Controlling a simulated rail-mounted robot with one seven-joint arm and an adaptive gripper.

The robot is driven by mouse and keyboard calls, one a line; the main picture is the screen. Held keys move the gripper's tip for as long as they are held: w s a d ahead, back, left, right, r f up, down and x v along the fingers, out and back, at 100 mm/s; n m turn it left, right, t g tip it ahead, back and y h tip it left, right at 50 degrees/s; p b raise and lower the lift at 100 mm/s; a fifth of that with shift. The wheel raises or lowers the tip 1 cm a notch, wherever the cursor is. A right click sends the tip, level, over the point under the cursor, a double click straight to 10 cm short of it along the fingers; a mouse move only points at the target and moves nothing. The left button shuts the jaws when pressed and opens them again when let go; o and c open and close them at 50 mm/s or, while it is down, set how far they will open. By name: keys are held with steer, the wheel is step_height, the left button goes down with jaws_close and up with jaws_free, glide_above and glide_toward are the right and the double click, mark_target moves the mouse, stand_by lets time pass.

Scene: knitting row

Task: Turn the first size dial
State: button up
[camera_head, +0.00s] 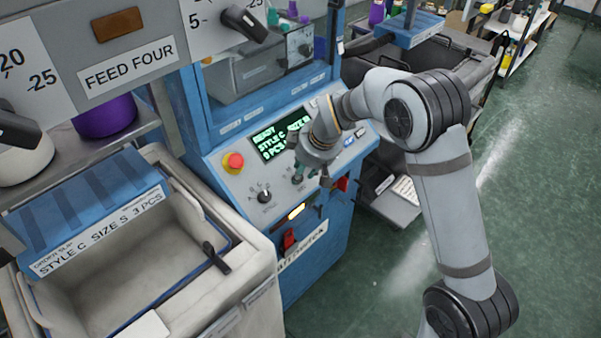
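The blue machine's sloped grey control panel (233,184) is in the middle of the view. A black dial (265,196) sits at its lower left, uncovered. A second dark knob (297,179) is just to its right, at my gripper's fingertips. The dial labels are too small to read, so I cannot tell which is the first size dial. My gripper (300,170) points down at the panel beside the second knob. Its fingers are small and partly hidden, and I cannot tell whether they touch or grip the knob.
A red button (233,161) on yellow is at the panel's left. A pale bin (190,305) stands at front left. Green floor is clear at right.

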steer(key=shift+x, duration=1.6)
steer(key=shift+c, duration=0.6)
jaws_close()
